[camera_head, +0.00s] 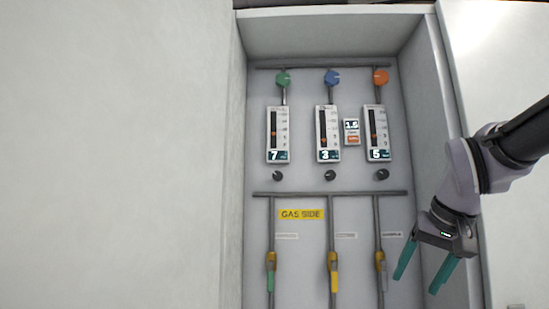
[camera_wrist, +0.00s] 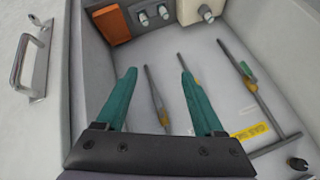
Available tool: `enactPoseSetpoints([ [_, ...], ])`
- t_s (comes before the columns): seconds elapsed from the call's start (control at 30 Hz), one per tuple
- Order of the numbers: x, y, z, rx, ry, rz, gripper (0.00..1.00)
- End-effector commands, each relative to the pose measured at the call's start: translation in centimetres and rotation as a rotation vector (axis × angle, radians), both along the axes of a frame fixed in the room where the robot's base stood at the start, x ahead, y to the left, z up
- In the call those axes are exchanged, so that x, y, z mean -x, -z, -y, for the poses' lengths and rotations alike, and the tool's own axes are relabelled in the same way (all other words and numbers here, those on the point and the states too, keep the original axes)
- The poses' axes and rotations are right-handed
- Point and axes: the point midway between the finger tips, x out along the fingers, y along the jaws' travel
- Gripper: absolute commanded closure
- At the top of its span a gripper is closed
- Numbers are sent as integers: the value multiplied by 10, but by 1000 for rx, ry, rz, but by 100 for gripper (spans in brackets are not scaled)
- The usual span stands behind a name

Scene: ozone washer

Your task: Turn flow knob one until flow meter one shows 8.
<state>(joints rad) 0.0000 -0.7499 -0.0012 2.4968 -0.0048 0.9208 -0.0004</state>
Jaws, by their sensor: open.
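Three flow meters hang in a row on the panel in the head view. The left meter (camera_head: 278,134) shows 7, the middle meter (camera_head: 328,133) shows 3 and the right meter (camera_head: 377,133) shows 5. Under each sits a small black knob: left (camera_head: 277,176), middle (camera_head: 330,175) and right (camera_head: 382,174). No number that names meter one is legible. My gripper (camera_head: 423,277) is open and empty, low at the right edge of the recess, apart from all the knobs. One black knob (camera_wrist: 297,163) shows at the lower right of the wrist view; which one is unclear.
Green (camera_head: 283,79), blue (camera_head: 332,77) and orange (camera_head: 380,77) knobs sit above the meters. A small display (camera_head: 351,132) reads 1.5. Below are pipes with valve handles, including a yellow one (camera_head: 333,277), and a yellow "GAS SIDE" label (camera_head: 301,215). White walls flank the recess.

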Motion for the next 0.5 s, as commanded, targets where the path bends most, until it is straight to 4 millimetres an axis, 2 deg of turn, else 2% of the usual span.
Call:
enactPoseSetpoints([
  [0.33, -2, -2, -2, -6, -1, 0, 29],
  [0.43, -16, -15, -14, -50, -13, -6, 29],
  [0.5, -35, -33, -32, -113, -32, -13, 29],
])
